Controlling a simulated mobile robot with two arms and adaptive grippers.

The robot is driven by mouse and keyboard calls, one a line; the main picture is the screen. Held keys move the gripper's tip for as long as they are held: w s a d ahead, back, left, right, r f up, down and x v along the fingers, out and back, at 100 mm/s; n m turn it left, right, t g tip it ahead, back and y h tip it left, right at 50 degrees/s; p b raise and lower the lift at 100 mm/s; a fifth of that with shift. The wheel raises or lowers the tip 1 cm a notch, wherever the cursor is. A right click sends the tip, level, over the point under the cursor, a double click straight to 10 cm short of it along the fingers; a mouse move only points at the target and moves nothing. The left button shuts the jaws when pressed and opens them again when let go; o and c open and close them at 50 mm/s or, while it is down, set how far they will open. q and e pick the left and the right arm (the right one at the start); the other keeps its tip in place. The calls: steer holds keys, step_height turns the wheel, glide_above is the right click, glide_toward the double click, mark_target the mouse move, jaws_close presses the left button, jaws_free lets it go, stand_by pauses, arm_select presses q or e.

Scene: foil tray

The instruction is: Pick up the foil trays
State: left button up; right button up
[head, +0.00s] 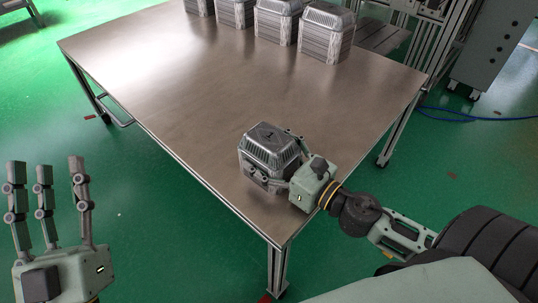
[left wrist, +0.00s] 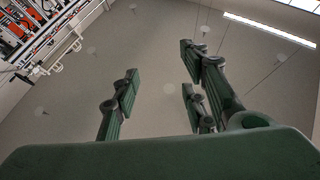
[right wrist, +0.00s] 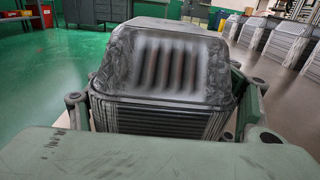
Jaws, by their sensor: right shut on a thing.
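A stack of foil trays (head: 268,147) is at the near corner of the metal table (head: 180,80). My right gripper (head: 278,160) is shut on this stack, with fingers on its sides. In the right wrist view the stack (right wrist: 165,70) fills the middle, with fingers at its left and right; whether it touches the table is hard to tell. Several other stacks of foil trays (head: 328,32) stand in a row at the far edge of the table. My left gripper (head: 48,205) is open and empty, off the table at the left, fingers pointing up. It also shows in the left wrist view (left wrist: 160,85).
The middle of the table is bare. A grey cabinet (head: 490,50) and a metal frame (head: 435,45) stand beyond the table at the right. A blue cable (head: 470,115) lies on the green floor.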

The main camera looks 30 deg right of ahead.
steer(key=c, duration=0.7)
steer(key=shift+c, duration=0.2)
steer(key=shift+r, duration=0.1)
